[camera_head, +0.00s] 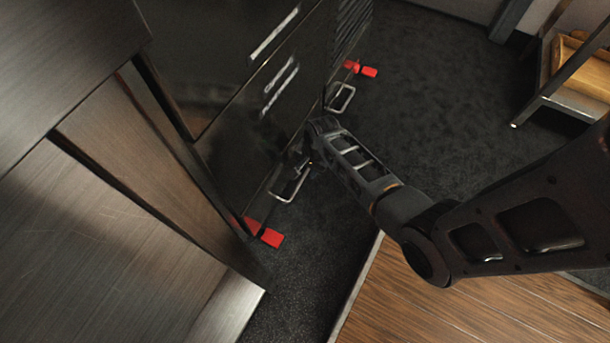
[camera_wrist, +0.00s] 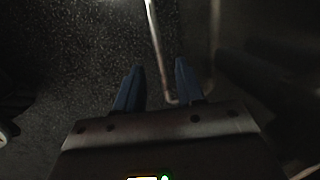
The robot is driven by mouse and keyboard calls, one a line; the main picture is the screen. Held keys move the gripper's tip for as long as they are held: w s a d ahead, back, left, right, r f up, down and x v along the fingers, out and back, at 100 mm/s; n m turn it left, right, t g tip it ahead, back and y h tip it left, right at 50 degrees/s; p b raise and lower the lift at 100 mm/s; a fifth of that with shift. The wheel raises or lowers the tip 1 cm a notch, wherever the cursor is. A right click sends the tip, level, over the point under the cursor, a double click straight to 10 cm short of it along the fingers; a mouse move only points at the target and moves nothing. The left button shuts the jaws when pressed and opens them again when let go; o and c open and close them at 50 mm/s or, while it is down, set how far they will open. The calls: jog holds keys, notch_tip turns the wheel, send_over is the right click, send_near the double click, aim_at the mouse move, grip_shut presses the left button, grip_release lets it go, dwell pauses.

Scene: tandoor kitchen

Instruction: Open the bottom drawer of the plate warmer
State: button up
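The plate warmer (camera_head: 232,125) is a glossy black cabinet on the left of the head view. A thin silver handle (camera_head: 290,201) stands out low on its front. Silver wire shows on both sides of my wrist; the middle is hidden. My gripper (camera_head: 303,160) is down at this low handle, its fingers hard to make out there. In the wrist view, the two blue fingers of my gripper (camera_wrist: 159,63) are apart, and the handle bar (camera_wrist: 155,40) runs between them in the picture. I cannot tell whether they touch it. The low front looks closed.
Higher silver handles (camera_head: 280,88) sit on the same front. Red feet (camera_head: 268,235) stick out at the cabinet's base.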

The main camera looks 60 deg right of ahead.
aim_at(304, 176)
jog(key=f, duration=0.1)
jog(key=f+b, duration=0.1)
jog(key=f, duration=0.2)
jog(key=shift+w+b, duration=0.35)
jog(key=shift+c, duration=0.3)
grip_shut()
